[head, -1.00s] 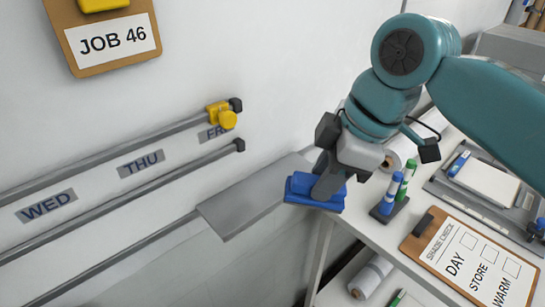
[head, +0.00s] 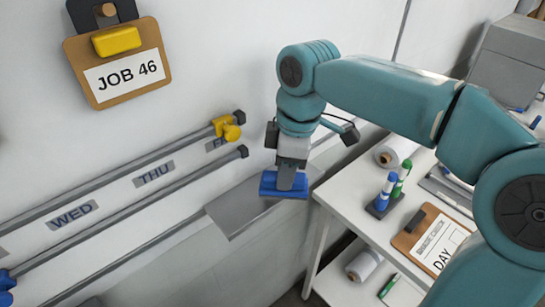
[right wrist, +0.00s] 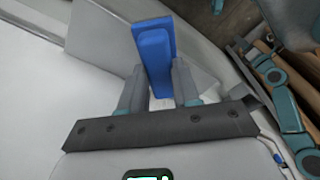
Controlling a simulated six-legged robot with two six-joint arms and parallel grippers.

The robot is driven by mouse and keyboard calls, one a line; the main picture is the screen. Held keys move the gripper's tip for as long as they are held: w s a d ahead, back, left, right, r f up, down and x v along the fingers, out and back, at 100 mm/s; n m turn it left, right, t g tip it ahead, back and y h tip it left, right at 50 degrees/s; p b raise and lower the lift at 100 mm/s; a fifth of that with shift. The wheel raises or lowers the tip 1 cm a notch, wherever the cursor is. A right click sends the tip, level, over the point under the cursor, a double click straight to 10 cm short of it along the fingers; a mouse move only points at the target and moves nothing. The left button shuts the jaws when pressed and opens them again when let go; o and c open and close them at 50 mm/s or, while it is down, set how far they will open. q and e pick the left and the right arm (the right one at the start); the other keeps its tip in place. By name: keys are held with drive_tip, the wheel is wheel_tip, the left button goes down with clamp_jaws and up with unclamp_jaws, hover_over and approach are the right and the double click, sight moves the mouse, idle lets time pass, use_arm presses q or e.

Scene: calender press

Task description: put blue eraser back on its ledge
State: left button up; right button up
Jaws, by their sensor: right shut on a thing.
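The blue eraser (head: 270,186) is held in my right gripper (head: 290,182), whose fingers are shut on it. In the right wrist view the eraser (right wrist: 153,52) stands out between the two fingers (right wrist: 160,95). The grey ledge (head: 238,213) juts from the wall; in the head view the eraser overlaps its right part. Whether the eraser touches the ledge or hangs above it, I cannot tell. My left gripper is not in view.
Two grey rails with WED and THU labels (head: 153,173) run along the wall, with a yellow clamp (head: 228,128). A JOB 46 clipboard (head: 122,75) hangs above. At right, a white table (head: 345,195) holds a marker stand (head: 384,205), a paper roll (head: 394,152) and a clipboard (head: 408,240).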

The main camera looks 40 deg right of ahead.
drive_tip(key=w+p, duration=0.1)
drive_tip(key=w, duration=0.3)
drive_tip(key=shift+w+a+p, duration=0.2)
drive_tip(key=shift+p, duration=0.15)
drive_tip(key=shift+f, duration=0.6)
drive_tip(key=shift+d+f, duration=0.1)
drive_tip(key=shift+f, duration=0.1)
drive_tip(key=shift+s+r, duration=0.1)
drive_tip(key=shift+s, duration=0.15)
drive_tip(key=shift+w+f, duration=0.1)
drive_tip(key=shift+f, duration=0.2)
drive_tip(key=o, duration=0.9)
drive_tip(key=shift+o, duration=0.2)
drive_tip(key=shift+r, duration=0.1)
